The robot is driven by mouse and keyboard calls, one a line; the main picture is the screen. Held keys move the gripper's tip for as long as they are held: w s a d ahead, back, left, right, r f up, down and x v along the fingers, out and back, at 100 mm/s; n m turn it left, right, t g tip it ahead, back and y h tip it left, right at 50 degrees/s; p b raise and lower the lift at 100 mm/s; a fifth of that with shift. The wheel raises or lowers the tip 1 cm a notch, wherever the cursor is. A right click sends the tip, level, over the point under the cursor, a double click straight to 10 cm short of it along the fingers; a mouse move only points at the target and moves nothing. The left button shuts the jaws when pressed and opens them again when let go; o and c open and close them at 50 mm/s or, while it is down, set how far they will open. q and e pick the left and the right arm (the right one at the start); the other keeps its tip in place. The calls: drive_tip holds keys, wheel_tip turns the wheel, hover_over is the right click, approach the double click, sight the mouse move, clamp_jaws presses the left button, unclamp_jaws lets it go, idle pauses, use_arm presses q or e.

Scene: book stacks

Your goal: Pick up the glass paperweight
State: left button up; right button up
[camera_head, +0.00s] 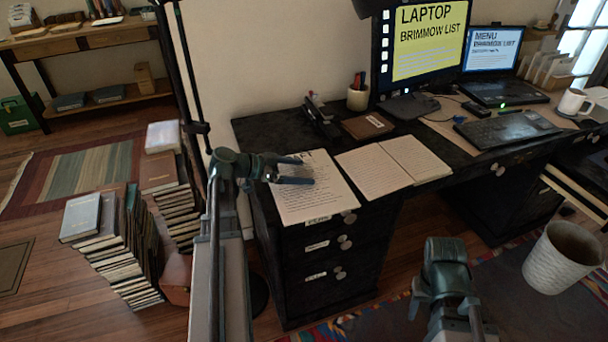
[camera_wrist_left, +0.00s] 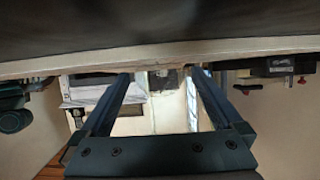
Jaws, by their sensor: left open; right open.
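I cannot make out the glass paperweight in either view. My left gripper (camera_head: 306,169) is over a printed sheet (camera_head: 322,202) at the left end of the black desk. Its fingers are open and it hides part of the sheet; I cannot tell if it touches the paper. In the left wrist view the two open fingers (camera_wrist_left: 160,76) have nothing visible held between them. My right gripper (camera_head: 446,258) is in front of the desk, low in the head view, and is open. Its fingertips are hard to see.
An open notebook (camera_head: 375,170), a brown book (camera_head: 367,126), a pen cup (camera_head: 357,98) and a keyboard (camera_head: 507,130) lie on the desk (camera_head: 262,128). A monitor (camera_head: 428,42) stands behind. Book stacks (camera_head: 112,250) rise from the floor at left. A white bin (camera_head: 562,258) stands at right.

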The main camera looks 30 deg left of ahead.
use_arm(q)
clamp_jaws()
idle(0.4)
drive_tip(key=shift+r, duration=0.15)
use_arm(e)
drive_tip(key=shift+r, duration=0.1)
